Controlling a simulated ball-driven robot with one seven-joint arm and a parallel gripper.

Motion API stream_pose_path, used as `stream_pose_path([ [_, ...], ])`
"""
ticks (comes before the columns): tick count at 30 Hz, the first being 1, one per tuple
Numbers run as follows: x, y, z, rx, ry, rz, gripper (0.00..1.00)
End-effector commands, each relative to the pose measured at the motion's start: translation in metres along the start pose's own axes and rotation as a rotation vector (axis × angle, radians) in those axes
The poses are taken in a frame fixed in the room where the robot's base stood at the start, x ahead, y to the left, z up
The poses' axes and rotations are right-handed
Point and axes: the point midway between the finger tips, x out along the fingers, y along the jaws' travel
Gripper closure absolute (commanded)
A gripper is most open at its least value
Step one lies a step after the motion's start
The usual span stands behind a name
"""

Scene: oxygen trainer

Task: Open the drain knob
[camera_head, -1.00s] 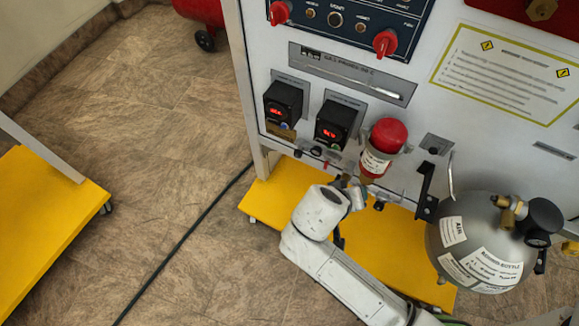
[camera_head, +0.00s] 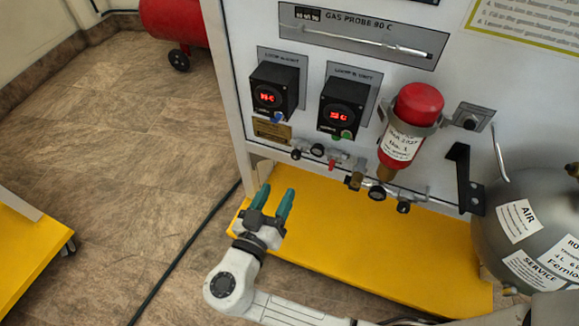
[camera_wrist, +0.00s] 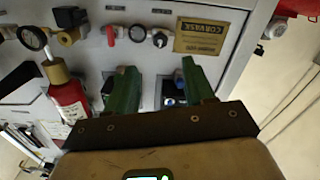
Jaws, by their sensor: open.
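Small valves and fittings line the panel's lower edge: a black knob (camera_head: 296,154), a round black gauge (camera_head: 317,150), a red lever (camera_head: 332,165) and more black round parts (camera_head: 403,206) below the red cylinder. I cannot tell which is the drain knob. My gripper (camera_head: 275,193) is open and empty, left of and below this row, with its two green fingers pointing up toward the panel. In the wrist view, the black knob (camera_wrist: 160,40) and red lever (camera_wrist: 110,35) sit beyond the fingertips, and neither finger visibly touches them.
The red cylinder (camera_head: 420,105) hangs in a bracket on the panel. Two black display units (camera_head: 272,88) sit above the row. A yellow base (camera_head: 350,240) lies below. A grey AIR bottle (camera_head: 535,230) stands right. Floor is open at left.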

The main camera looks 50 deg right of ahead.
Motion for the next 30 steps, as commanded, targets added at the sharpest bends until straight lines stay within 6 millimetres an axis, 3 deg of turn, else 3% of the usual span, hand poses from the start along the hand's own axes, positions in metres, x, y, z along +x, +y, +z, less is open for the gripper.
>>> stream_pose_path([
  [5, 0.014, -0.001, 0.0, 0.004, 0.004, 0.002, 0.47],
  [18, 0.088, 0.0, 0.001, 0.002, 0.002, 0.002, 0.47],
  [24, 0.105, 0.0, 0.0, 0.002, 0.002, 0.001, 0.47],
  [30, 0.108, 0.0, -0.001, 0.002, 0.003, -0.001, 0.47],
])
